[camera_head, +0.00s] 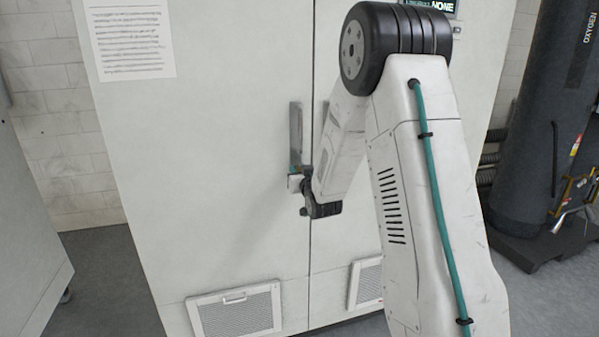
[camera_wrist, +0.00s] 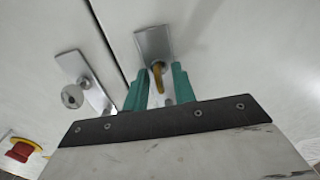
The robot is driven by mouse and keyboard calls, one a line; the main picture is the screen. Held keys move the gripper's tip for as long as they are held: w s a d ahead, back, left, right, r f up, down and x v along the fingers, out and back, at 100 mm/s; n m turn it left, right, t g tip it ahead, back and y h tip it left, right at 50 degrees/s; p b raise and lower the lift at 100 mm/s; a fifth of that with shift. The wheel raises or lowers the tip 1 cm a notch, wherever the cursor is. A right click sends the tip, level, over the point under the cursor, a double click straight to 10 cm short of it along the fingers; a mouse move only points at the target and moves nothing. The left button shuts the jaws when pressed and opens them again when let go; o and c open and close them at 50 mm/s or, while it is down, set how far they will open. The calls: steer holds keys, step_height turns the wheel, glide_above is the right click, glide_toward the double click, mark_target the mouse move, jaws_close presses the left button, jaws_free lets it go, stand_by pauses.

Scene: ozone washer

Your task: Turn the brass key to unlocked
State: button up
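The brass key (camera_wrist: 158,78) stands out from a metal lock plate (camera_wrist: 152,42) in the wrist view, its visible part running roughly up and down in the picture. My gripper (camera_wrist: 161,69) has its two teal fingers on either side of the key, with a visible gap on each side. Its fingers are open and do not appear to touch the key. In the body camera view my wrist and gripper (camera_head: 294,183) are at the cabinet front beside the door seam, mostly hidden by my arm. The key cannot be made out there.
Across the seam is a second metal plate with a round knob (camera_wrist: 72,97). A red button on yellow (camera_wrist: 20,151) is at the lower left. The white cabinet (camera_head: 210,140) has vent grilles (camera_head: 236,311) low down. A dark oxygen cylinder (camera_head: 540,130) stands at right.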

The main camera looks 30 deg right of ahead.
jaws_close()
steer(key=shift+m, duration=0.3)
steer(key=m, duration=0.3)
steer(key=shift+d+m, duration=0.1)
steer(key=shift+m, duration=0.2)
steer(key=m, duration=0.3)
steer(key=shift+m, duration=0.3)
steer(key=shift+s+d+f+m, duration=0.1)
steer(key=shift+f+m, duration=0.05)
steer(key=shift+m, duration=2.35)
steer(key=shift+f+m, duration=0.1)
steer(key=shift+m, duration=2.4)
